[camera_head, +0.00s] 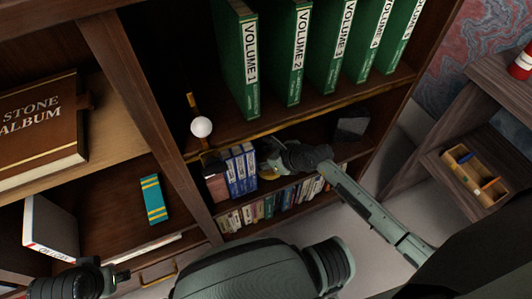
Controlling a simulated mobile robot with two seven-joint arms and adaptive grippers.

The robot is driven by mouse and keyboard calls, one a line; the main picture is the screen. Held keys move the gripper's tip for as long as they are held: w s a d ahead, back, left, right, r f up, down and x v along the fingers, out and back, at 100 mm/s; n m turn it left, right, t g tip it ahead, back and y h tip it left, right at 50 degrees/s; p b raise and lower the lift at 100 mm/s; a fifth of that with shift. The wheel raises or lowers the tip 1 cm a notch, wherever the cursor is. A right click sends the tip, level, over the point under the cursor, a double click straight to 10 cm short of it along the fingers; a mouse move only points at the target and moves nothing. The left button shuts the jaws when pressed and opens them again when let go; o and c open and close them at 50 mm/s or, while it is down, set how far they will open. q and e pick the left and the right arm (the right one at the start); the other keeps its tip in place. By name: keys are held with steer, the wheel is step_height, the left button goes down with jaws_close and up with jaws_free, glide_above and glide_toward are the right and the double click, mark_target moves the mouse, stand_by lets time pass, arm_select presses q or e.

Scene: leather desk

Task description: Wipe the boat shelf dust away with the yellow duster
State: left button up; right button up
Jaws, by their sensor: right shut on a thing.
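My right gripper (272,156) reaches into the middle shelf of the bookcase, its arm coming from the lower right. It is shut on a yellow thing that looks like the duster (270,174), of which only a small part shows below the fingers. The duster is low over the shelf, just right of a row of blue and white books (242,170); I cannot tell whether it touches the shelf. No boat or dust can be made out. My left gripper (122,275) is at the lower left edge, small and dark; its fingers cannot be read.
Green volumes (290,55) stand on the shelf above. A white ball (201,127) is left of the gripper, near the upright divider (150,110). A dark block (352,125) lies right of it. Small books (270,205) fill the lower shelf. A wooden tray (474,176) is far right.

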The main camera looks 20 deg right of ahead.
steer(key=shift+w+d+r, duration=0.15)
steer(key=shift+d, duration=1.6)
steer(key=shift+w+d+b, duration=0.15)
steer(key=shift+d+b, duration=0.25)
steer(key=shift+d, duration=1.45)
steer(key=shift+w+d+f+b, duration=0.15)
steer(key=shift+d+b, duration=0.1)
steer(key=shift+d, duration=0.55)
steer(key=shift+s+d+f+b, duration=0.1)
steer(key=shift+d+b, duration=0.1)
steer(key=shift+d, duration=0.55)
steer(key=shift+w+d+f+b, duration=0.15)
steer(key=shift+d+b, duration=0.1)
steer(key=shift+d, duration=0.55)
steer(key=shift+d+r+b, duration=0.1)
steer(key=shift+d+b, duration=0.25)
steer(key=shift+d, duration=1)
step_height(320, 180, up, 3)
steer(key=p, duration=0.3)
steer(key=shift+a+r, duration=0.1)
steer(key=shift+r, duration=1.5)
steer(key=shift+w, duration=0.1)
